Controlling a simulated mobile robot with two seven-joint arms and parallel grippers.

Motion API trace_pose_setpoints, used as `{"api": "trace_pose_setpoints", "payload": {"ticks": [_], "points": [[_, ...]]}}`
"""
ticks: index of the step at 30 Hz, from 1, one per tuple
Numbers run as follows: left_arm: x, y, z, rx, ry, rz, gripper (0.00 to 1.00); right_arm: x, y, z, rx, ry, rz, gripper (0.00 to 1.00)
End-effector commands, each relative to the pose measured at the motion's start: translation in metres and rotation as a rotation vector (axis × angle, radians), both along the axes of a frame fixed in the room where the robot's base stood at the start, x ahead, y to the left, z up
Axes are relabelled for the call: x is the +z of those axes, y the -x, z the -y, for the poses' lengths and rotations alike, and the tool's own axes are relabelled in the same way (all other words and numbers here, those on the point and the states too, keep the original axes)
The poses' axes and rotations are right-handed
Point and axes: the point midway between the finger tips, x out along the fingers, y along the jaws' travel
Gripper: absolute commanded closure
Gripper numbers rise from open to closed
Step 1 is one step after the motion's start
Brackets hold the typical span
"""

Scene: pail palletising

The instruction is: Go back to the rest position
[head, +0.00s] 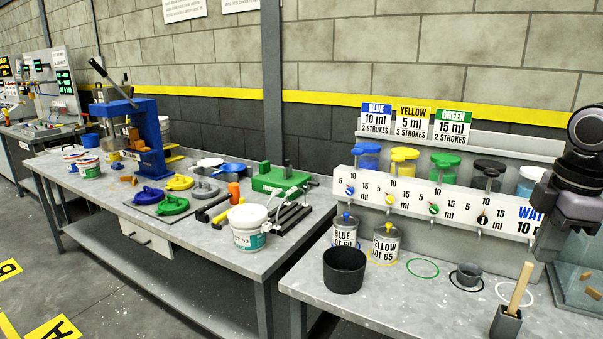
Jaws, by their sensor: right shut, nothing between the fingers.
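My right gripper (543,252) hangs at the right edge of the head view, in front of the dispenser's right end. Its dark fingers point down, are shut and hold nothing. It is above the right bench (400,300), apart from the things on it. My left gripper is not in view.
The right bench holds a black pot (344,270), a blue-lot can (345,230), a yellow-lot can (386,243), a small grey cup (468,276) and a block with a wooden stick (507,322). A white pail (248,228) stands on the left bench. Open floor lies at lower left.

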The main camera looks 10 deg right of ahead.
Motion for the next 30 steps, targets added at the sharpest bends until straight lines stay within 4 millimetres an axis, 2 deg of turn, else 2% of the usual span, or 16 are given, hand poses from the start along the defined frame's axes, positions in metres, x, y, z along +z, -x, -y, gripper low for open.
{"api": "trace_pose_setpoints", "payload": {"ticks": [3, 7, 12, 15, 20, 23, 26, 30], "points": [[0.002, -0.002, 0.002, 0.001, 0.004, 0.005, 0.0, -0.049, 0.008, 0.038, -0.121, -0.012, 0.043, 1.0], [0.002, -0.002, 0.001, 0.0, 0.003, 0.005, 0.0, -0.108, 0.021, 0.07, -0.245, -0.016, 0.09, 1.0], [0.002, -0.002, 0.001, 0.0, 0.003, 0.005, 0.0, -0.186, 0.047, 0.092, -0.378, -0.029, 0.146, 1.0], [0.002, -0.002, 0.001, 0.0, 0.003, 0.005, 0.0, -0.232, 0.064, 0.093, -0.443, -0.043, 0.178, 1.0], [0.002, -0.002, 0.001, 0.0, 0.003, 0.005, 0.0, -0.299, 0.092, 0.077, -0.528, -0.082, 0.231, 1.0], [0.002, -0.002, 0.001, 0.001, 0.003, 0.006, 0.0, -0.335, 0.109, 0.055, -0.571, -0.118, 0.266, 1.0], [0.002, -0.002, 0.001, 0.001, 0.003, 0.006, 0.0, -0.367, 0.123, 0.026, -0.61, -0.163, 0.306, 1.0], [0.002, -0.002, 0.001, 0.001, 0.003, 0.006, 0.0, -0.4, 0.138, -0.025, -0.659, -0.241, 0.366, 1.0]]}}
